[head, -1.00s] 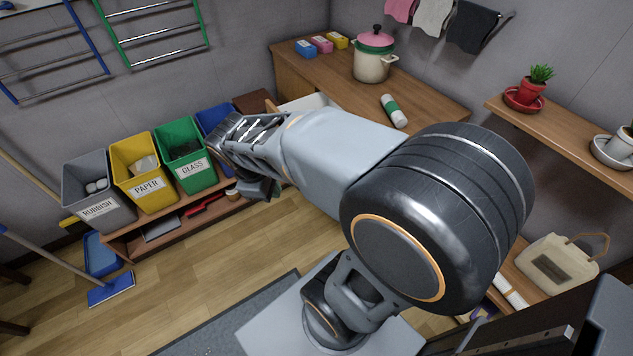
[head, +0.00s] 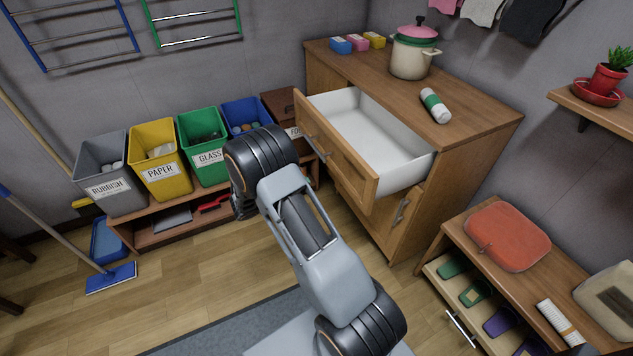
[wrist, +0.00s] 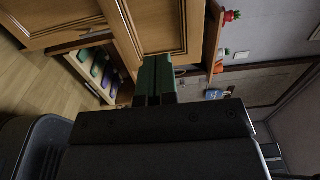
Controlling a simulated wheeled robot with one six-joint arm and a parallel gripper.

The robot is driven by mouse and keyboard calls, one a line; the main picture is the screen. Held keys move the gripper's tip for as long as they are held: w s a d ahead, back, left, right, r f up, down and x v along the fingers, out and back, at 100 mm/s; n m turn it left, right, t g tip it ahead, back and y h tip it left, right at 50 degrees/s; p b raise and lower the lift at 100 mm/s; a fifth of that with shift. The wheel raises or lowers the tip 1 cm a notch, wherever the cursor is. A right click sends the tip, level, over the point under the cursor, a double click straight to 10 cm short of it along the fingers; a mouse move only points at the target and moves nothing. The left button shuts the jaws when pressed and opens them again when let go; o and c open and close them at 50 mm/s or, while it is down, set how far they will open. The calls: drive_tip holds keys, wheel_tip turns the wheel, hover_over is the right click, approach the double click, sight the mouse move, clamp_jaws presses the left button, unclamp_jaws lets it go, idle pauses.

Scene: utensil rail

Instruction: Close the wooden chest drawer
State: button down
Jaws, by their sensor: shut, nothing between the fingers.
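The wooden chest (head: 470,118) stands in the corner. Its top drawer (head: 345,158) is pulled well out in the head view, showing a white, empty-looking inside. A metal handle sits on its front. My gripper (wrist: 156,62) shows in the wrist view with its dark green fingers together and nothing between them. The fingers point at a framed wooden panel (wrist: 165,25), which looks like the drawer front. I cannot tell whether they touch it. In the head view my arm's bent joint is left of the drawer front, and it hides the gripper.
A low cabinet (head: 440,250) at the right has an open drawer (head: 472,300) with coloured items. A row of bins, including the green glass bin (head: 203,150), stands left of the chest. A pot (head: 412,52) and a bottle (head: 435,105) stand and lie on the chest top.

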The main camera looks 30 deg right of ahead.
sight(347, 169)
drive_tip(key=d, duration=0.4)
drive_tip(key=s+d+b, duration=0.1)
drive_tip(key=d, duration=0.3)
drive_tip(key=d+b, duration=0.1)
drive_tip(key=d, duration=0.3)
drive_tip(key=shift+s+d, duration=0.3)
drive_tip(key=shift+s, duration=0.05)
